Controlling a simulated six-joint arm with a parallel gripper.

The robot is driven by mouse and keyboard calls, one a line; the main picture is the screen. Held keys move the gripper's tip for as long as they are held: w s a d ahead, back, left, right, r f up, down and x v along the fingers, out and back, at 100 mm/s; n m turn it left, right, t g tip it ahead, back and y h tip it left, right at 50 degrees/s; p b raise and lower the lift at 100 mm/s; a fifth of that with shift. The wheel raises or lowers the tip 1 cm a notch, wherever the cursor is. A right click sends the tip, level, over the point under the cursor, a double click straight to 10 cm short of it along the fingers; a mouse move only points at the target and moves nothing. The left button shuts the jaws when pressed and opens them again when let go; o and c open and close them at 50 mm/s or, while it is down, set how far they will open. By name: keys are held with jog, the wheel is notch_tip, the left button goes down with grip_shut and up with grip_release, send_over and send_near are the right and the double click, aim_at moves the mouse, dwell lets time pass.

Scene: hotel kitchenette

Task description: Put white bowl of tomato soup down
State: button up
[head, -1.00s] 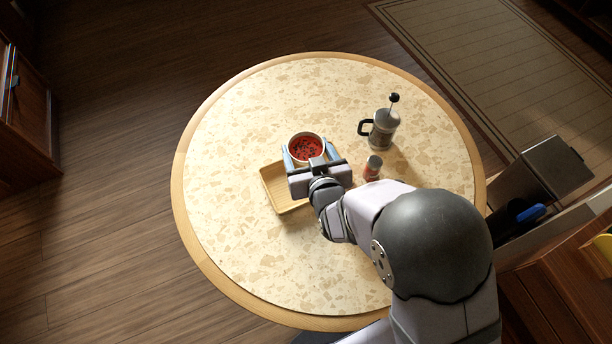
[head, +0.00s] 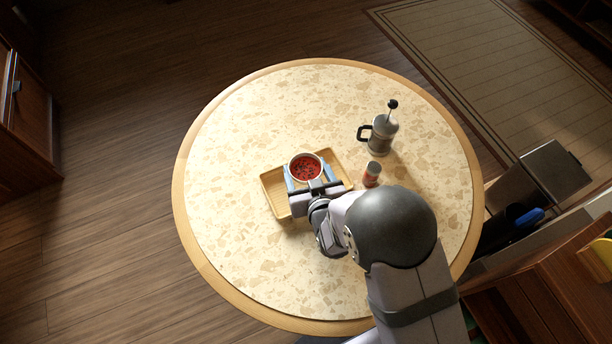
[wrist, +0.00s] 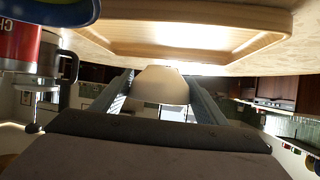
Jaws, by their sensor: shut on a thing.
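The white bowl of tomato soup (head: 293,177) is upright, with red soup with dark bits inside. My gripper (head: 308,176) is shut on it, one blue-grey finger on each side. In the head view the bowl appears over a shallow wooden tray (head: 270,199). In the wrist view, which looks upside down, the pale bowl (wrist: 160,86) sits between both fingers, with the tray (wrist: 110,46) beyond its base. I cannot tell whether the bowl touches the tray. My gripper and wrist hide the tray's near right part.
A red jar with a grey lid (head: 371,175) stands just right of the tray. A French press (head: 380,134) stands behind it. The left and back of the round table (head: 240,130) are clear.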

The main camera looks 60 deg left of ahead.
aim_at(306, 178)
jog(key=shift+f+p, duration=0.3)
jog(key=shift+f, duration=1.65)
jog(key=shift+f, duration=0.15)
jog(key=o, duration=1.2)
jog(key=shift+o, duration=0.2)
jog(key=shift+r, duration=0.2)
jog(key=b+v, duration=0.2)
jog(key=v, duration=1)
jog(key=shift+d, duration=0.1)
jog(key=shift+f, duration=0.1)
